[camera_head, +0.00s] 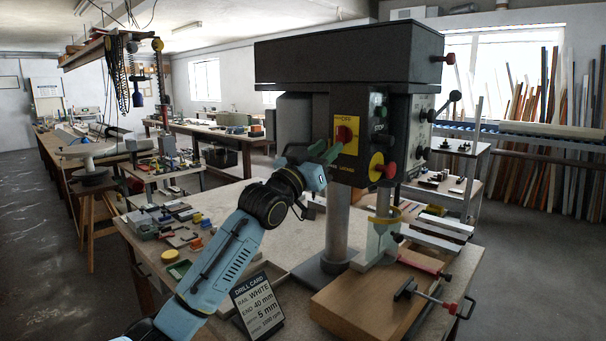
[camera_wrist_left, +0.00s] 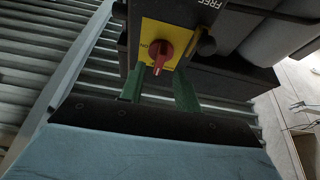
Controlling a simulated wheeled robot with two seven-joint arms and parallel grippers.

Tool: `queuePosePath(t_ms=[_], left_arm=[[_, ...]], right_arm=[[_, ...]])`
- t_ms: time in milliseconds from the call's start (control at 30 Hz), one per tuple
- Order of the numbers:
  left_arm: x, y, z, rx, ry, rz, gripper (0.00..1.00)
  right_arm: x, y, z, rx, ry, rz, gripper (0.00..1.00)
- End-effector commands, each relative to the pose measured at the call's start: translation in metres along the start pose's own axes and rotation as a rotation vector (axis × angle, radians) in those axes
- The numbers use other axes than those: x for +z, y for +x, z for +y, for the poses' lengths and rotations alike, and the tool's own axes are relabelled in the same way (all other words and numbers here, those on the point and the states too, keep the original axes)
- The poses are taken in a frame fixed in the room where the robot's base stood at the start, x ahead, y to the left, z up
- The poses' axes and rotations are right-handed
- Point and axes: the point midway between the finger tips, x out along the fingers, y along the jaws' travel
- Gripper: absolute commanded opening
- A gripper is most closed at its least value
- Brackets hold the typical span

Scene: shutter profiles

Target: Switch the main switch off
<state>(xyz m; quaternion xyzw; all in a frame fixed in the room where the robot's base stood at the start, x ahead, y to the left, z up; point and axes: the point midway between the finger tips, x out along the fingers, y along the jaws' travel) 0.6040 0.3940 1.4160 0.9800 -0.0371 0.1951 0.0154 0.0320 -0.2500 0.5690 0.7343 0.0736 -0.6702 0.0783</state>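The main switch (camera_head: 345,134) is a red rotary knob on a yellow plate, on the front of the dark drill press head. The word OFF shows at the plate's top in the head view. In the left wrist view the red knob (camera_wrist_left: 161,52) is close ahead, with ON lettering beside it; its exact setting is hard to read. My left gripper (camera_head: 331,149) is at the plate, its fingertips just by the knob. In the left wrist view its two green fingers (camera_wrist_left: 158,78) are apart, with a gap between them and nothing visibly held. My right gripper is not in view.
Beside the main switch are a red button on a round yellow base (camera_head: 383,167) and a lever with a black ball (camera_head: 454,96). The drill card (camera_head: 258,305) stands on the bench below my left arm. A wooden block (camera_head: 365,300) lies under the drill.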

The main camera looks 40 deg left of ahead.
Motion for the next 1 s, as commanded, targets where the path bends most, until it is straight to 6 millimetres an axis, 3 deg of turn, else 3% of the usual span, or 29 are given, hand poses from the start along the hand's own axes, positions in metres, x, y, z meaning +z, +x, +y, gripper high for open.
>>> queuePosePath(t_ms=[200, 400, 633, 1000], left_arm=[[0.004, -0.05, 0.001, 0.001, 0.003, -0.003, 0.33], [0.003, -0.082, 0.0, 0.0, 0.001, -0.004, 0.33], [0.001, -0.097, 0.0, 0.0, 0.0, -0.002, 0.33], [0.0, -0.098, 0.0, 0.0, 0.0, -0.001, 0.33]], right_arm=[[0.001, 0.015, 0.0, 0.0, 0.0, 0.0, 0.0], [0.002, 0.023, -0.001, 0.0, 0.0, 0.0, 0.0], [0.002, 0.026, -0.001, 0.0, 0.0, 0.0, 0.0], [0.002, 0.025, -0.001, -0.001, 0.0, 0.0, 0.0]])
